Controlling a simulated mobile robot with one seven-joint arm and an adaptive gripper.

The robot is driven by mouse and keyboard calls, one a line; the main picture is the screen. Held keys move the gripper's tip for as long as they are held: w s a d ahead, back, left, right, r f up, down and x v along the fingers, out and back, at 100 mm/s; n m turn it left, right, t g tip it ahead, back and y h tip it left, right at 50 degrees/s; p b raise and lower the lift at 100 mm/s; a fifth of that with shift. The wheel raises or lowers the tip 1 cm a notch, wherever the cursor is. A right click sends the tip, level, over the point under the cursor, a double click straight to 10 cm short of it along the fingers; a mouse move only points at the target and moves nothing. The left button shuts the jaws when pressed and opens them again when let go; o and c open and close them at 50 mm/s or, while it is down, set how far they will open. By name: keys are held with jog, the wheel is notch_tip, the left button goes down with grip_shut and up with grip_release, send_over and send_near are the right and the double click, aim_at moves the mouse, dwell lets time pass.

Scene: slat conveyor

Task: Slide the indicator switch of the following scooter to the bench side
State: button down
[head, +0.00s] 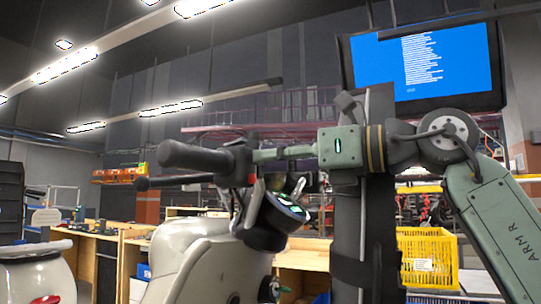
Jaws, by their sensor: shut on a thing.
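The scooter (187,262) with a pale body stands in the lower middle of the head view. Its black handlebar grip (192,157) points left, with a brake lever (175,181) below it. The dark switch housing (241,160) sits at the grip's inner end, and a lit instrument display (290,207) is lower right of it. My gripper (258,155) reaches in from the right, level, with its fingertips at the housing. It is shut on the indicator switch. The switch itself is too small and covered to make out, so its position cannot be told.
Part of another pale scooter (38,274) shows at the lower left. Wooden benches (88,236) stand behind, at left and centre. A yellow crate (428,258) is at the lower right, and a screen (430,65) hangs at the upper right. Open air lies above the handlebar.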

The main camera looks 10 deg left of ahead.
jog(key=c, duration=1.6)
grip_release()
jog(key=shift+w+d, duration=0.15)
jog(key=v, duration=0.8)
